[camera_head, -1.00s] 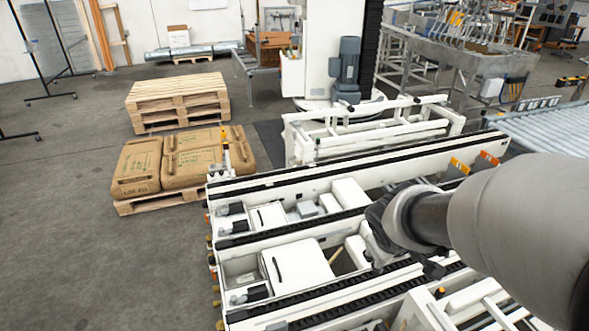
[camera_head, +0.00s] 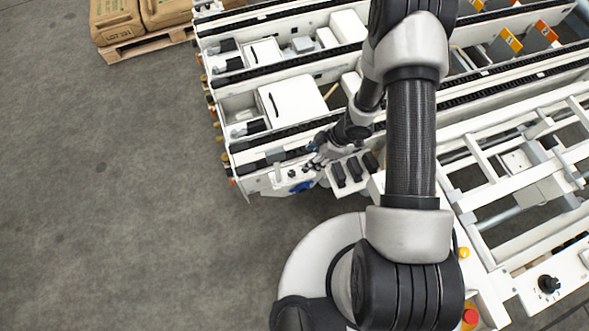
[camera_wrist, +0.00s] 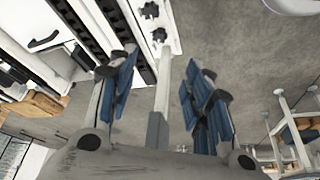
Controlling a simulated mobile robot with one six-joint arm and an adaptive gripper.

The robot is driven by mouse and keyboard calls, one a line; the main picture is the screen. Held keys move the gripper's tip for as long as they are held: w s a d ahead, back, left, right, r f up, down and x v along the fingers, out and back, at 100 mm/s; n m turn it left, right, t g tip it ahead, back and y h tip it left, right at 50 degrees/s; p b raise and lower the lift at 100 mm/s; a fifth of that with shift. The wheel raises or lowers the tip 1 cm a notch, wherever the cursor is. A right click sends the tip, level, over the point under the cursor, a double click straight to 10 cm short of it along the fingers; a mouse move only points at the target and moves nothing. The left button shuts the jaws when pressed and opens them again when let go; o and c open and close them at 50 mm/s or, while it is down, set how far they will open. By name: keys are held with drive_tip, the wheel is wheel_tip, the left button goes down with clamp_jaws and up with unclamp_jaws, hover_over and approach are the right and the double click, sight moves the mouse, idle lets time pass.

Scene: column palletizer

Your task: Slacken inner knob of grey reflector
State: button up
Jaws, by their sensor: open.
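In the wrist view two black star-shaped knobs sit on a white plate at the top, an upper knob (camera_wrist: 149,10) and a lower knob (camera_wrist: 159,35). My gripper (camera_wrist: 162,82) is open, its blue-padded fingers spread below the lower knob and apart from it. A pale bar (camera_wrist: 163,85) with a grey block at its lower end shows between the fingers; I cannot tell whether this is the grey reflector.
The white conveyor frame (camera_head: 262,180) with black chain tracks lies beside and behind my gripper. A control panel with a black rotary knob (camera_head: 548,284) is at the lower right. Sacks on a pallet (camera_head: 150,40) stand at the upper left. The grey floor at left is clear.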

sight(293, 173)
drive_tip(key=b+x, duration=0.6)
drive_tip(key=x, duration=1)
drive_tip(key=shift+a+f, duration=0.1)
drive_tip(key=shift+f, duration=0.2)
